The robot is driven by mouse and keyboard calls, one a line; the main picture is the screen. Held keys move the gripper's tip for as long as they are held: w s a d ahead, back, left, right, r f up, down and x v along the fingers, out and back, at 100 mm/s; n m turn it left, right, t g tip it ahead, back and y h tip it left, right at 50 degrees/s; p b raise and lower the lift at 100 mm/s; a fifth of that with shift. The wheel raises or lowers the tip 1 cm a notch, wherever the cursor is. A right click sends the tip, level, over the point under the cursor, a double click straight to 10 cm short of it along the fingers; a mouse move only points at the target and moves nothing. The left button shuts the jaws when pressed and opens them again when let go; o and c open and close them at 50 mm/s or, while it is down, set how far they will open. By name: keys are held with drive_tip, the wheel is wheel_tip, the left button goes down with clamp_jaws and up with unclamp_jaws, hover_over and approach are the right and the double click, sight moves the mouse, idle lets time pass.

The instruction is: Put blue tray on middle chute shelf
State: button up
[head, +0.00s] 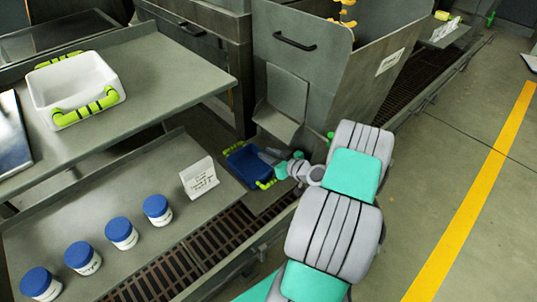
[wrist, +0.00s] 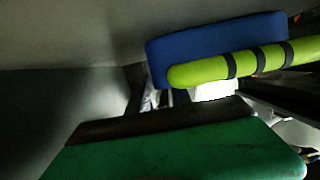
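The blue tray (head: 240,163) with yellow-green handles is below the metal chute spout in the head view, over a low shelf (head: 262,200). I cannot tell whether it rests fully on that shelf. My gripper (head: 285,170) is at the tray's right side, close to its near handle (head: 265,184). In the wrist view the blue tray (wrist: 165,60) and its black-banded handle (wrist: 205,70) fill the upper right. A green part (wrist: 180,155), seemingly of my gripper, lies below the handle. The finger gap is hidden, so a grip on the handle cannot be confirmed.
A white tray (head: 75,75) with yellow-green handles stands on the upper left table. Several blue-lidded jars (head: 122,233) and a white sign (head: 199,178) stand on the lower table. The chute spout (head: 277,122) hangs close above the blue tray. Open floor lies right.

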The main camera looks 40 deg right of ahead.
drive_tip(key=p+v, duration=0.2)
drive_tip(key=v, duration=0.9)
drive_tip(key=shift+d+r, duration=0.1)
drive_tip(key=shift+s+r, duration=0.1)
drive_tip(key=shift+s, duration=0.4)
